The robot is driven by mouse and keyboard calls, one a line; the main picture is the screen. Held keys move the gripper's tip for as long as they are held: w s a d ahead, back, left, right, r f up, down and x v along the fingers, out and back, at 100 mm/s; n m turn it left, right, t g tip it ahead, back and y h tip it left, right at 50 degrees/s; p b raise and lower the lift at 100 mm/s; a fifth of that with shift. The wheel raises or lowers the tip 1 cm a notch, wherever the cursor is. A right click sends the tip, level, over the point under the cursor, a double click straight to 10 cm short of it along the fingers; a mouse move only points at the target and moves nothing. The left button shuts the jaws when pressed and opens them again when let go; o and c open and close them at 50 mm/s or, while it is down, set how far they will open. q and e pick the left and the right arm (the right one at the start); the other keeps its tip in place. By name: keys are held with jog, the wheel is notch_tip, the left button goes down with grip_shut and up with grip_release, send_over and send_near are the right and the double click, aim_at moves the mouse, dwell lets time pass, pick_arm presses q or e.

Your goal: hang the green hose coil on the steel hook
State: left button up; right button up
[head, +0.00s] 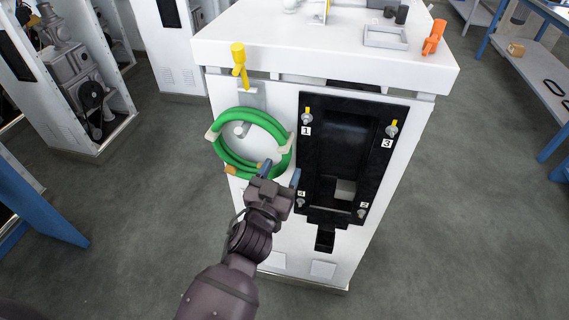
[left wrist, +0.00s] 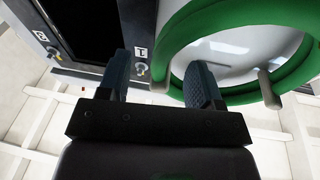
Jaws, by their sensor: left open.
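The green hose coil (head: 281,127) is upright against the white cabinet front in the head view, with pale ties at its sides. The steel hook (head: 240,131) shows its rounded end inside the coil's opening, below a grey plate (head: 252,97). The coil's upper part passes above that end, so the coil is around the hook. My left gripper (head: 280,174) is open at the coil's lower right. My right gripper is not in view.
A black panel (head: 318,110) with numbered labels and small knobs is right of the coil. A yellow fitting (head: 239,62) stands above it. The white cabinet top (head: 285,45) overhangs the front. An orange item (head: 434,38) stands on top.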

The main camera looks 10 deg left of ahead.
pick_arm(q)
jog(key=v, duration=0.8)
jog(key=s+a+f+n+g+y, duration=0.2)
jog(key=s+a+f+g, duration=0.6)
jog(key=s+a+f, duration=0.7)
notch_tip(320, 180, down, 3)
jog(key=shift+a+r+y, duration=0.2)
jog(key=shift+a+y, duration=0.45)
jog(key=shift+y, duration=0.05)
